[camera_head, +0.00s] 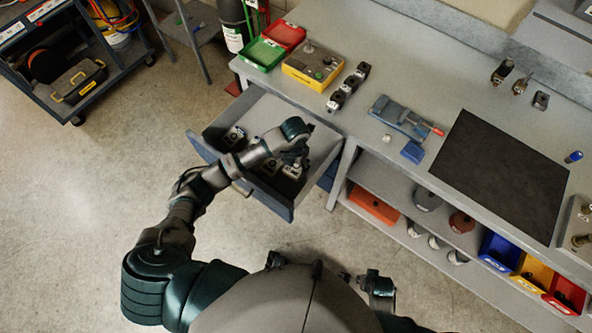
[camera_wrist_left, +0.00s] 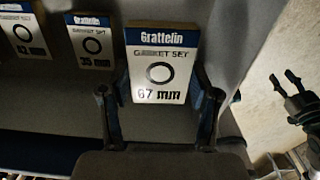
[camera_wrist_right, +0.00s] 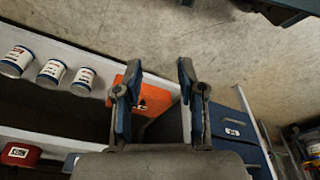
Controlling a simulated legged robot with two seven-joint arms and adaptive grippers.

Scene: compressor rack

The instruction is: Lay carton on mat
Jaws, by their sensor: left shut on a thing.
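The carton, a white and dark blue "Gasket set 67 mm" box (camera_wrist_left: 160,68), is between the two fingers of my left gripper (camera_wrist_left: 160,100), which is shut on it. In the head view my left gripper (camera_head: 298,158) is in the open drawer (camera_head: 262,188), and the carton (camera_head: 292,172) shows under it, partly hidden. The mat, a flat dark rectangle (camera_head: 500,172), lies bare on the bench top. My right gripper (camera_wrist_right: 157,90) is open and empty, facing the bench's lower shelf with its fingers apart.
Smaller gasket cartons, one marked 35 mm (camera_wrist_left: 92,42), stand beside the held one in the drawer. A blue vise-like tool (camera_head: 403,118) lies left of the mat. The drawer walls and bench edge (camera_head: 350,150) lie between carton and mat.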

